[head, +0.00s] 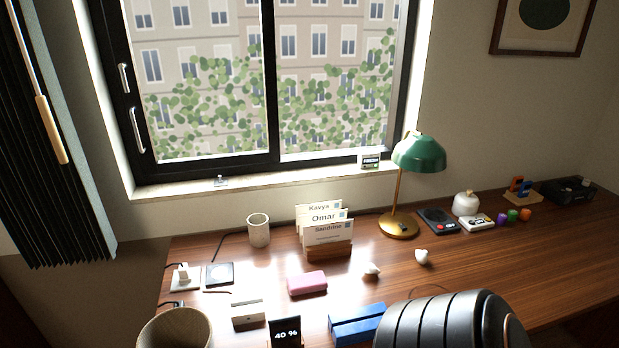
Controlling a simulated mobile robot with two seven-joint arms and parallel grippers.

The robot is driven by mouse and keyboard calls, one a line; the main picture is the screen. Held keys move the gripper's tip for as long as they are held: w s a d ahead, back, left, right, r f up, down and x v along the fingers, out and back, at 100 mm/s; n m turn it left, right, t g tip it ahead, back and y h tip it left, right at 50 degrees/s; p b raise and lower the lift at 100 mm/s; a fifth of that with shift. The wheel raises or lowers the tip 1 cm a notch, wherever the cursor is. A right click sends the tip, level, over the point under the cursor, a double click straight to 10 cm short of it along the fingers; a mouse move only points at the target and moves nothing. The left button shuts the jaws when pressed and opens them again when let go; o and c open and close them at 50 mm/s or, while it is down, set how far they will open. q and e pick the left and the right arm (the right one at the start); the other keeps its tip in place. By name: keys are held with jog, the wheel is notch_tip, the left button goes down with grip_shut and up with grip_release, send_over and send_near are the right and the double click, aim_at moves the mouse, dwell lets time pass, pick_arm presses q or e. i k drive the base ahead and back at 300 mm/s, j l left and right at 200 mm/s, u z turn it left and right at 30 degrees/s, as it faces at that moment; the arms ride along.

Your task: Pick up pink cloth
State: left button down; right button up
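The only pink thing is a small rounded oblong (307,283) lying on the wooden desk (565,245), in front of the card holder. It looks smooth and compact, more like a case than a cloth; I cannot tell whether it is folded cloth. No loose or spread pink cloth shows. Neither of my grippers is in view.
Name cards (327,228) stand behind the pink thing. A green lamp (419,153) stands behind.

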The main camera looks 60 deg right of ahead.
aim_at(304, 284)
jog(key=z, duration=1.9)
